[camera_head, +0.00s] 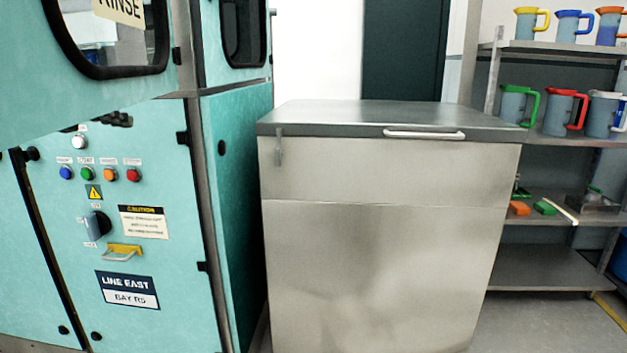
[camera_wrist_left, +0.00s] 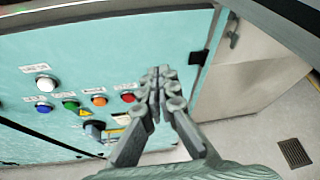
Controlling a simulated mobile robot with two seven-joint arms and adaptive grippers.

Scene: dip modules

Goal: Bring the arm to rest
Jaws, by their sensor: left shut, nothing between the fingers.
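My left gripper (camera_wrist_left: 162,82) shows in the left wrist view, its grey fingers together and nothing between them. Behind it in that view is the teal machine panel (camera_wrist_left: 60,60) with a row of coloured buttons. The fingertips overlap the panel in the picture, just right of the red button (camera_wrist_left: 128,97); I cannot tell how far off the panel is. I see no gripper or arm in the head view. My right gripper is in neither view.
The teal machine (camera_head: 235,180) stands at the left, with a dark rotary knob (camera_head: 97,224) and a yellow-based handle (camera_head: 124,251). A steel cabinet (camera_head: 380,260) with a lid handle (camera_head: 424,134) stands beside it. A shelf rack (camera_head: 545,140) with several jugs is at the right.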

